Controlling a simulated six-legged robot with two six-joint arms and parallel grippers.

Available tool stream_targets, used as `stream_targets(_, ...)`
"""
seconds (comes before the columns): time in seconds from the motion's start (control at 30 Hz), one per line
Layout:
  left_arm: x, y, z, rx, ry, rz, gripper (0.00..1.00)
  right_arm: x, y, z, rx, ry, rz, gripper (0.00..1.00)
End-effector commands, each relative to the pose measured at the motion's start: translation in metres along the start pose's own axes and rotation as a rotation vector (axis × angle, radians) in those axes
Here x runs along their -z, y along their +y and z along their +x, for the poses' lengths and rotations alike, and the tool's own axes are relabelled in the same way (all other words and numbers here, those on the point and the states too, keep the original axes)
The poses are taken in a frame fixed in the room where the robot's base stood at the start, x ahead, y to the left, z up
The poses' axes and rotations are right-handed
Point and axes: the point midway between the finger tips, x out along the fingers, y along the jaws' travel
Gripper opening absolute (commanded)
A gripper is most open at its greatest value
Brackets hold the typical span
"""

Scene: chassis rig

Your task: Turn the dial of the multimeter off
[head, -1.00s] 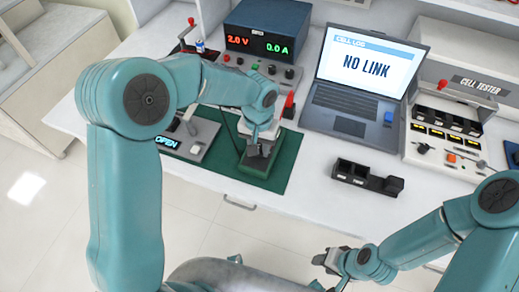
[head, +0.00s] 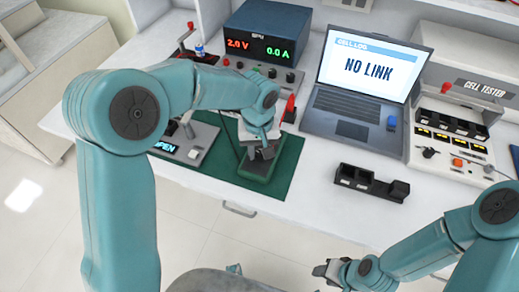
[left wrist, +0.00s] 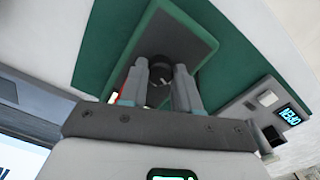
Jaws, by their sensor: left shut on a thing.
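The green multimeter (head: 256,177) lies on a green mat (head: 284,172) on the bench. In the left wrist view the multimeter (left wrist: 172,28) shows its dark round dial (left wrist: 158,90) with a pale mark. My left gripper (head: 262,152) is over the multimeter; in the left wrist view its two fingers (left wrist: 160,80) stand on either side of the dial, shut on it. The gripper hides the dial in the head view. My right gripper (head: 328,270) is low in front of the bench, away from the multimeter; its jaw opening is unclear.
A power supply (head: 262,45) reading 2.0 V stands behind the mat. A device with a lit OPEN display (head: 166,147) is left of it. The laptop (head: 365,75), black holder (head: 370,182) and cell tester (head: 450,145) are to the right.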

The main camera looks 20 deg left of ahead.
Motion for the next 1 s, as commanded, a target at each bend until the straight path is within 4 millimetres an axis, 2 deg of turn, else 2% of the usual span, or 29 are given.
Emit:
stream_targets(0.17, 0.001, 0.0, -0.002, -0.003, 0.005, -0.002, 0.01, 0.0, 0.0, 0.0, 0.0, 0.0, 0.0, 0.43)
stream_targets(0.2, 0.001, 0.0, -0.002, -0.003, 0.005, -0.002, 0.41, 0.0, 0.0, 0.0, 0.0, 0.0, 0.0, 0.43)
stream_targets(0.27, 0.001, 0.0, -0.002, -0.003, 0.004, -0.002, 0.57, 0.0, 0.0, 0.0, 0.0, 0.0, 0.0, 0.43)
stream_targets(0.53, 0.001, 0.0, -0.001, -0.001, 0.002, 0.0, 0.57, 0.0, 0.0, 0.0, 0.0, 0.0, 0.0, 0.43)
stream_targets(0.67, 0.001, 0.0, -0.011, -0.002, 0.005, 0.0, 0.57, 0.0, -0.001, -0.001, 0.0, 0.0, 0.0, 0.43)
stream_targets(0.77, 0.001, 0.001, -0.03, -0.004, 0.006, 0.001, 0.57, 0.0, -0.001, -0.003, 0.0, 0.0, 0.0, 0.43)
stream_targets(1.0, 0.001, 0.001, -0.095, -0.006, 0.007, 0.0, 0.57, 0.0, -0.004, -0.01, 0.0, 0.0, 0.0, 0.43)
